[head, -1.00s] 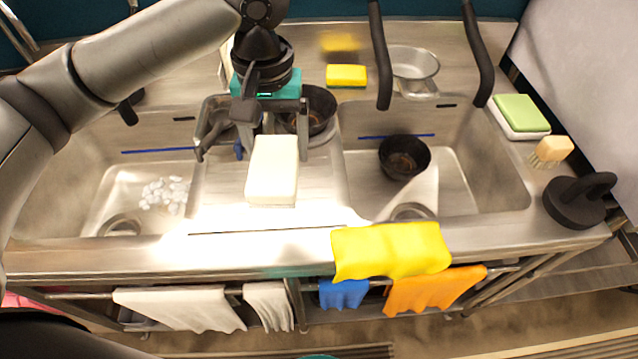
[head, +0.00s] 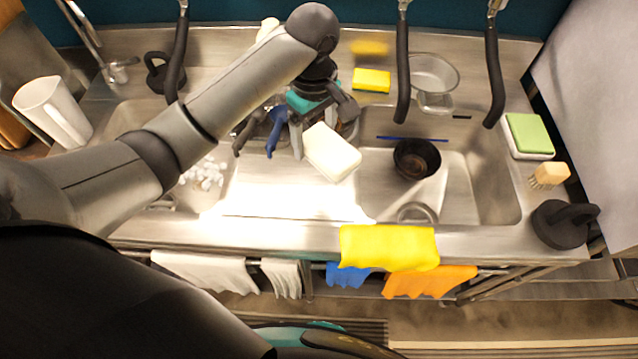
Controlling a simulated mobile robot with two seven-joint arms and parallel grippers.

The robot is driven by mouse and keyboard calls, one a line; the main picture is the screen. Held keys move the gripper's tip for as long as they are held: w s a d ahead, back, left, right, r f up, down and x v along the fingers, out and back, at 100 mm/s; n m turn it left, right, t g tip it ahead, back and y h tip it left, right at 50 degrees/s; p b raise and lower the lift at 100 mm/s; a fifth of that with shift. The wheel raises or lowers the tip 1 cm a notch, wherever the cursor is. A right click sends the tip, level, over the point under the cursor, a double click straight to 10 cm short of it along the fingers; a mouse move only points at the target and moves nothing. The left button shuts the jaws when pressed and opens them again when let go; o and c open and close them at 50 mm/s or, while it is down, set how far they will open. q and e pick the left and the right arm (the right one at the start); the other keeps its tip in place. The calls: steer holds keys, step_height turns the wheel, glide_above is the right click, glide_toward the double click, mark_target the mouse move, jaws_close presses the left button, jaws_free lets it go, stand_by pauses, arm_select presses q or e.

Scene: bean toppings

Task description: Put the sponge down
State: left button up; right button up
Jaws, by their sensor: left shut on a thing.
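A white, block-shaped sponge (head: 332,153) is in the middle of the head view, over the bright drainboard between the two sink basins. My left gripper (head: 318,122) reaches in from the left and is shut on the sponge's far end. The sponge is tilted, its near end pointing down and to the right. Whether its underside touches the drainboard is hard to tell. My left arm hides part of the left basin. My right gripper is not in view.
A dark bowl (head: 417,159) sits in the right basin. A yellow sponge (head: 371,80) and a clear container (head: 434,78) are behind. A green-topped sponge (head: 530,134), a brush (head: 549,175) and a black press (head: 563,222) line the right edge. A yellow cloth (head: 389,247) hangs in front.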

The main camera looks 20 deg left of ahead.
arm_select(q)
steer(key=b, duration=0.2)
glide_above(316, 188)
step_height(316, 188, down, 12)
steer(key=shift+r, duration=0.1)
steer(key=shift+w+f, duration=0.1)
steer(key=shift+f, duration=1.9)
steer(key=shift+f, duration=0.1)
